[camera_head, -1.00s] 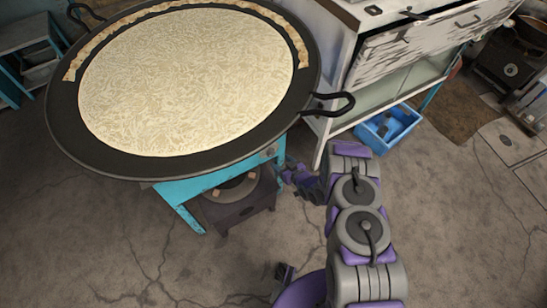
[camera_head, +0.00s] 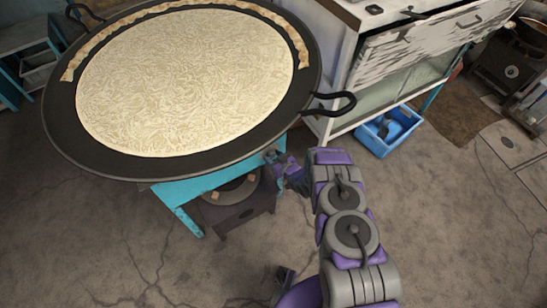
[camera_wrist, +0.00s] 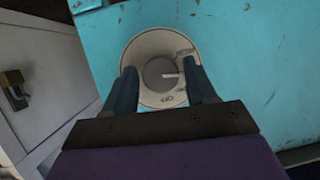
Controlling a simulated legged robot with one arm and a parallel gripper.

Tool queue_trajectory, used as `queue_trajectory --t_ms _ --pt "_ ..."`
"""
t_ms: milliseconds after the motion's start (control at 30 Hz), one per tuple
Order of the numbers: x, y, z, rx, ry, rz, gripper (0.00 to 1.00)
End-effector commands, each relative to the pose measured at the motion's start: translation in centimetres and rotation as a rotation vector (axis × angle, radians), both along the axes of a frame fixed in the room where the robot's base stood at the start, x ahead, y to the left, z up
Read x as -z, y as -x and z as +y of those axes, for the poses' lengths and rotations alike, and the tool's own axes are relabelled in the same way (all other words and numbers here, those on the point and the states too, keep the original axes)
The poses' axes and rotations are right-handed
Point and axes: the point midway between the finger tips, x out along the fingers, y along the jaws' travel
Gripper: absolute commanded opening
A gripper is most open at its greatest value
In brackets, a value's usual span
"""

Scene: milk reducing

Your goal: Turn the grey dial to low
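The grey dial (camera_wrist: 158,74) sits at the centre of a pale round plate (camera_wrist: 152,45) on the turquoise stove front. The plate has small markings; the lower one seems to read OFF, upside down, and the others are too small to read. My gripper (camera_wrist: 159,80) is open, with one finger on each side of the dial. I cannot tell whether the fingers touch it. In the head view my gripper (camera_head: 279,163) is at the turquoise stand's side (camera_head: 205,186), below the pan, and the dial is hidden.
A large black pan (camera_head: 60,125) holding a milky layer (camera_head: 185,80) is above the stand, its handle (camera_head: 332,104) jutting right over my arm. A dark burner (camera_head: 237,208) is underneath. A white cabinet (camera_head: 345,70) and blue crate (camera_head: 378,143) stand to the right.

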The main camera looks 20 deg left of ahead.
Motion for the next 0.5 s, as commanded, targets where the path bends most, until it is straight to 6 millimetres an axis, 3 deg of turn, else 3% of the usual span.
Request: queue_trajectory --t_ms 67,400,500 --pt "0.0 -0.01 -0.01 0.0 0.0 0.0 0.48" --pt "0.0 0.02 0.0 0.0 0.0 0.0 0.16" --pt "0.02 0.02 -0.01 -0.001 -0.001 0.001 0.14"
